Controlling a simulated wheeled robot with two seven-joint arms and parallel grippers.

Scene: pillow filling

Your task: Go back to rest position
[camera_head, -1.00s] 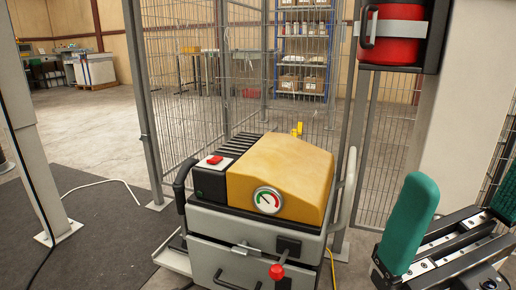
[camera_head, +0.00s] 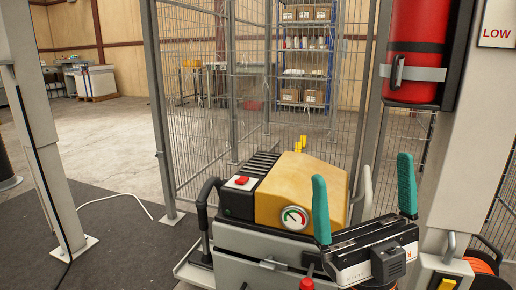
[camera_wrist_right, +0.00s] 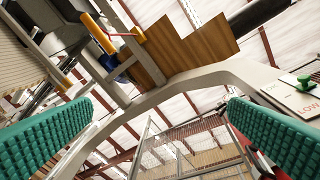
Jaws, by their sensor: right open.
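My right gripper (camera_head: 363,198) is at the lower right of the head view, with two green ribbed fingers pointing up and set wide apart. It is open and empty. It stands in front of the right side of the yellow and grey machine (camera_head: 290,185) and hides part of it. In the right wrist view, the two green fingers (camera_wrist_right: 145,140) are far apart at the left and right edges, with only background between them. My left gripper is not in view.
The machine has a dial gauge (camera_head: 293,218) and a red button (camera_head: 242,180). Wire mesh fencing (camera_head: 195,120) stands behind it. A red cylinder (camera_head: 415,50) hangs at the upper right beside a pale column (camera_head: 455,150). Open floor (camera_head: 95,160) lies to the left.

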